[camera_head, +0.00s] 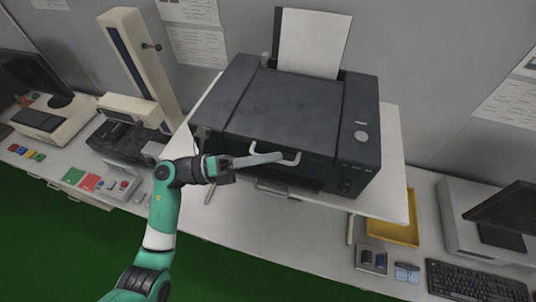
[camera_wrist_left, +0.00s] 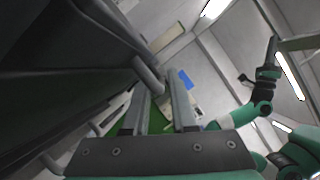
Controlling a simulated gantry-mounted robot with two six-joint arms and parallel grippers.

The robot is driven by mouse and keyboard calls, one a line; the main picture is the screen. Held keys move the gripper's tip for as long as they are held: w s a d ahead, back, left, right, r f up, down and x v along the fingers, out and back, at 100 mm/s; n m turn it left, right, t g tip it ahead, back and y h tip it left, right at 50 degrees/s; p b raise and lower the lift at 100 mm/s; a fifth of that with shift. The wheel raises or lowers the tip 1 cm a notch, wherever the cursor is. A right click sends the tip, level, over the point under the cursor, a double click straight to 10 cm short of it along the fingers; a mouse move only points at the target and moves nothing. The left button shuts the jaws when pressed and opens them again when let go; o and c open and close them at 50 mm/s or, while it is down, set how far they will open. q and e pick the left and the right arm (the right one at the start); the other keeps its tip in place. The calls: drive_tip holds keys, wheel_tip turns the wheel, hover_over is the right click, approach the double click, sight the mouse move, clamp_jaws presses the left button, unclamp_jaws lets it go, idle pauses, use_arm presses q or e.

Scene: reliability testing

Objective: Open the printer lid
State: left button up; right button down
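The dark grey printer (camera_head: 360,115) stands on a white table, and its lid (camera_head: 285,105) lies flat and closed on top. A pale handle (camera_head: 292,150) sticks out from the lid's front edge. My left gripper (camera_head: 270,158) is at this handle, its fingers reaching in from the left. In the left wrist view, the fingers (camera_wrist_left: 159,100) are apart, with a grey bar of the handle (camera_wrist_left: 148,74) near their tips; whether they touch it I cannot tell. Another arm of mine with a dark gripper (camera_wrist_left: 273,50) shows at the right of that view, its fingers unclear.
A sheet of paper (camera_head: 312,42) stands upright behind the lid. A yellow tray (camera_head: 394,230) is right of the printer, with a keyboard (camera_head: 475,283) farther right. A beige test stand (camera_head: 142,60) and coloured pads (camera_head: 88,182) are to the left.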

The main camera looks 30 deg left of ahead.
use_arm(q)
clamp_jaws()
idle(1.3)
